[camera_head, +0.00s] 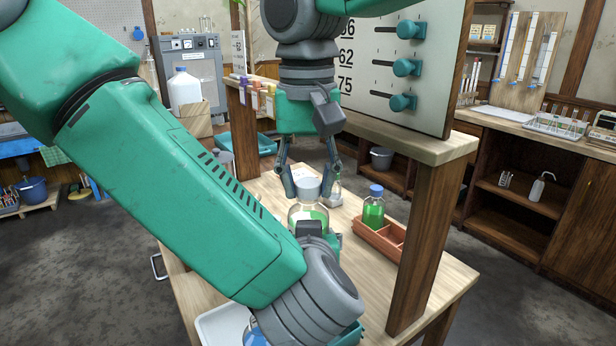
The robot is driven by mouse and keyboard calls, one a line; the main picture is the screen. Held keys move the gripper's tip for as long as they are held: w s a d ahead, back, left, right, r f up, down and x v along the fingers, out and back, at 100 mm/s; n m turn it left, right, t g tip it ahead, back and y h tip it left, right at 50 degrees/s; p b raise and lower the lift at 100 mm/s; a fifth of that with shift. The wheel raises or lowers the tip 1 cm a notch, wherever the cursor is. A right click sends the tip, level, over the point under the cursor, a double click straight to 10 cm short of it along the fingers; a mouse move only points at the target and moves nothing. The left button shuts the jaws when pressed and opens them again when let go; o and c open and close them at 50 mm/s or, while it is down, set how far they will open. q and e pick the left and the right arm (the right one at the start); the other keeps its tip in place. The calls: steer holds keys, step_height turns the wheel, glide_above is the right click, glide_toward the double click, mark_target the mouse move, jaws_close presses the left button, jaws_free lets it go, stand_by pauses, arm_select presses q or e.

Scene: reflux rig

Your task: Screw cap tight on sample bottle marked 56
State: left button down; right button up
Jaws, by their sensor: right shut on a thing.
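A round clear bottle (308,213) with green contents and a grey cap (307,187) stands over the wooden table in the middle. No number is readable on it. My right gripper (309,183) points down from above, its two fingers shut on the grey cap from either side. My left arm crosses the view from the left, and its wrist hides the bottle's lower part. My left gripper (333,242) is close against the bottle's near side. Its fingers are hidden, so I cannot tell whether they hold the bottle.
A wooden frame (425,225) carries a numbered board (385,75) with teal knobs. A white tray (213,325) is at the near left of the table.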

steer(key=m, duration=0.8)
steer(key=shift+a+m, duration=0.15)
steer(key=shift+m, duration=0.25)
steer(key=shift+w+a+m, duration=0.1)
steer(key=shift+a+m, duration=0.05)
steer(key=shift+m, duration=0.35)
steer(key=o, duration=0.7)
steer(key=shift+r, duration=0.1)
steer(key=shift+r, duration=2.2)
